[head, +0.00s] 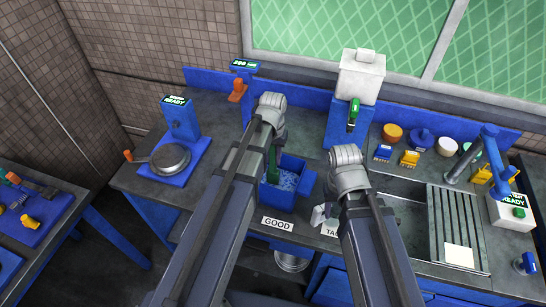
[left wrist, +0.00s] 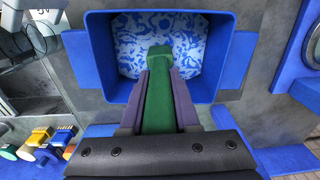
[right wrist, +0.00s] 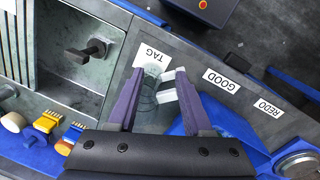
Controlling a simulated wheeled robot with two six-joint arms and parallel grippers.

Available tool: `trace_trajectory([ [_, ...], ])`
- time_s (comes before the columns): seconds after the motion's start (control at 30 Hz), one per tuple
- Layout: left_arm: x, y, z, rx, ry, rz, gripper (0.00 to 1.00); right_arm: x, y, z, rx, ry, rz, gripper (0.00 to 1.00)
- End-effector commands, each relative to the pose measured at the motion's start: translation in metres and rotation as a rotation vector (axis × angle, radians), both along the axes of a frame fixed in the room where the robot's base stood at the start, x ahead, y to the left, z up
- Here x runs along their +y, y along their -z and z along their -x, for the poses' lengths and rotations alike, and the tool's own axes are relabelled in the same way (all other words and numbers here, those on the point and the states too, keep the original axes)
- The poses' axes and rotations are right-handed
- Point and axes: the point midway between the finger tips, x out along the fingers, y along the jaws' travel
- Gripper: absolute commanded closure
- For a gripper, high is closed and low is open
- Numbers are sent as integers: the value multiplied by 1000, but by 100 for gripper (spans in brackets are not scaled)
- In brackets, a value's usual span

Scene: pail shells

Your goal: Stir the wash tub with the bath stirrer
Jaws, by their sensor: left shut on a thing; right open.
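The wash tub (head: 301,166) is a square blue box on the bench with patterned blue-and-white contents, also seen from above in the left wrist view (left wrist: 103,60). My left gripper (left wrist: 160,80) is shut on the green bath stirrer (left wrist: 160,110), which shows in the head view too (head: 272,165). The stirrer's green block end is over the tub's opening. Its lower end is hidden, so I cannot tell its depth. My right gripper (right wrist: 159,76) is open beside the tub. A clear, white-banded object (right wrist: 166,94) lies between its fingers; contact is unclear.
GOOD (head: 278,223) and TAG (right wrist: 151,60) labels lie along the front edge. A sink with a ribbed rack (head: 459,225) is to the right. A round pan on a blue stand (head: 171,159) is left. A white dispenser (head: 361,77) stands behind.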

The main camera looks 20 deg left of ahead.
Motion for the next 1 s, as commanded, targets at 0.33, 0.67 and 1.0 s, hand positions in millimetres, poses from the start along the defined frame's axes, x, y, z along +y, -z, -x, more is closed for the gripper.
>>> trace_trajectory([
  [0.33,0,29,0,0,0,0,100,0,29,0,0,-2,1,50],
  [0.67,0,33,0,0,0,0,100,0,33,0,0,-2,1,50],
  [1.0,0,33,3,0,0,0,100,0,33,0,0,-2,1,50],
])
